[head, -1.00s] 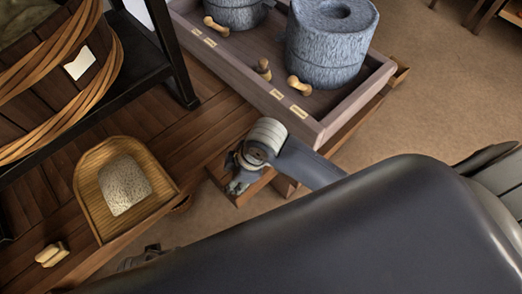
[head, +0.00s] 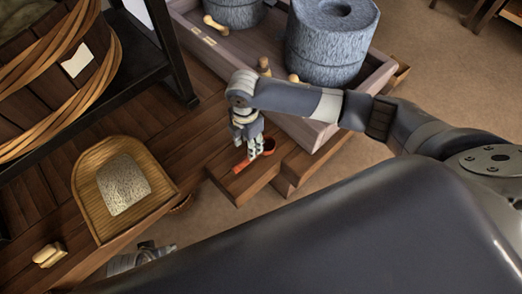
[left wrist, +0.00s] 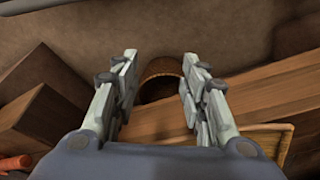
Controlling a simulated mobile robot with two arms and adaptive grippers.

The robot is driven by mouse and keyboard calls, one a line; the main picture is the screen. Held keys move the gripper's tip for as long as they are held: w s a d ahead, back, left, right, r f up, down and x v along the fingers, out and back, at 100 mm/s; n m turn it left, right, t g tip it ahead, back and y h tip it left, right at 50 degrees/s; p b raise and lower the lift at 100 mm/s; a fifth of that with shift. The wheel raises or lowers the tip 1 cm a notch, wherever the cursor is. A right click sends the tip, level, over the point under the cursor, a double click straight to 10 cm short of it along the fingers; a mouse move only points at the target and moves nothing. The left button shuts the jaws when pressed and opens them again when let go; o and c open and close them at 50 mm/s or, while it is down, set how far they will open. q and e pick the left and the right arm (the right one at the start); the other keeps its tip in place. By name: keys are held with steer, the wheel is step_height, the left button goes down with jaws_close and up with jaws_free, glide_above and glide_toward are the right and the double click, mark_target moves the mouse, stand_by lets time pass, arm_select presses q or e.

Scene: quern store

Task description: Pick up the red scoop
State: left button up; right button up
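The red scoop (head: 269,148) lies at the end of the wooden bench in the head view, its handle pointing lower left. My right gripper (head: 255,154) points down at the scoop, its fingers over the part between handle and bowl and hiding some of it. Whether they are closed on it I cannot tell. My left gripper (head: 145,255) is low in the head view, partly hidden by my body. In the left wrist view my left gripper (left wrist: 158,90) is open and empty. A red piece (left wrist: 15,163), apparently the scoop, shows at that view's lower left.
A wooden tray (head: 125,163) with a pale grainy heap stands on the bench at left, a light wooden piece (head: 48,255) below it. A small brown round container (head: 181,203) hangs by the bench edge. A trough (head: 250,85) with grey querns (head: 330,50) stands behind the right gripper.

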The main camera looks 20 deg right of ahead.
steer(key=shift+s+f+b, duration=0.15)
steer(key=shift+f+b, duration=0.2)
steer(key=shift+f, duration=1.15)
steer(key=f, duration=0.1)
steer(key=f+b, duration=0.1)
steer(key=f, duration=0.1)
steer(key=shift+s+f, duration=0.3)
steer(key=shift+f, duration=0.35)
arm_select(q)
step_height(320, 180, up, 9)
steer(key=shift+s+a+f, duration=0.15)
steer(key=shift+s+f, duration=0.05)
steer(key=shift+s, duration=0.2)
arm_select(e)
jaws_close()
